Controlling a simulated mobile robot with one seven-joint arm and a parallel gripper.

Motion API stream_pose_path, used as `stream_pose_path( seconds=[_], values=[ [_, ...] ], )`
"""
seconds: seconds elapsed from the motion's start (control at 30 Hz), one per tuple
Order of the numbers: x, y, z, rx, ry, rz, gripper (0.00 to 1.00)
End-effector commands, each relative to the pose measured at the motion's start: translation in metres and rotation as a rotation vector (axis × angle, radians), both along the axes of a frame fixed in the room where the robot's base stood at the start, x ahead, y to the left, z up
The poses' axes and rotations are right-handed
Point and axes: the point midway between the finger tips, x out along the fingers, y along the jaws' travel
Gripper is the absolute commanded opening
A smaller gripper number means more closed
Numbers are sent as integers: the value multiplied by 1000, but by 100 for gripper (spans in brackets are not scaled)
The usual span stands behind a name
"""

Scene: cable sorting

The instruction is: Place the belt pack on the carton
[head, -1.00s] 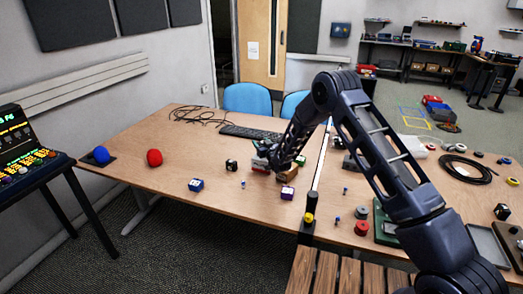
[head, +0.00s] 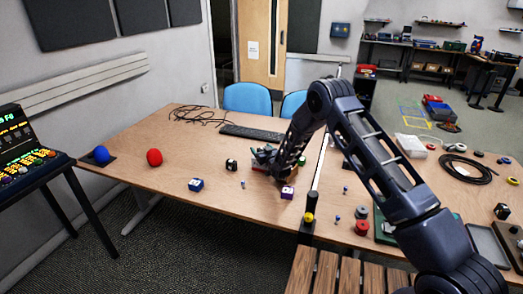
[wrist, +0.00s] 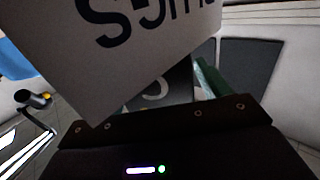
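My gripper (head: 264,160) is low over the middle of the wooden table in the head view, at the end of my dark arm. Its fingers and whatever is between them are too small and too covered to make out. In the wrist view a pale panel with large dark letters (wrist: 150,45) fills the top, very close to the camera. A dark piece with a pale mark (wrist: 160,92) and a green strip (wrist: 208,78) lie behind it. I cannot tell which of these is the belt pack or the carton; my wrist covers the spot in the head view.
A purple-and-white cube (head: 287,192) stands just in front of my gripper. A black-and-white item (head: 231,165) and a blue cube (head: 196,184) are to its left, a keyboard (head: 250,133) behind. A coiled cable (head: 465,168) lies at right.

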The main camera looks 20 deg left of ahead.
Motion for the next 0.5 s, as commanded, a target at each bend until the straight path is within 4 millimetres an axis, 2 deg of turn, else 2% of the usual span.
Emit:
stream_pose_path(
  seconds=[0.17, 0.5],
  values=[
    [0, 0, 3, 0, 0, 0, 76],
    [-33, -33, 2, -1, 2, 0, 76]
  ],
)
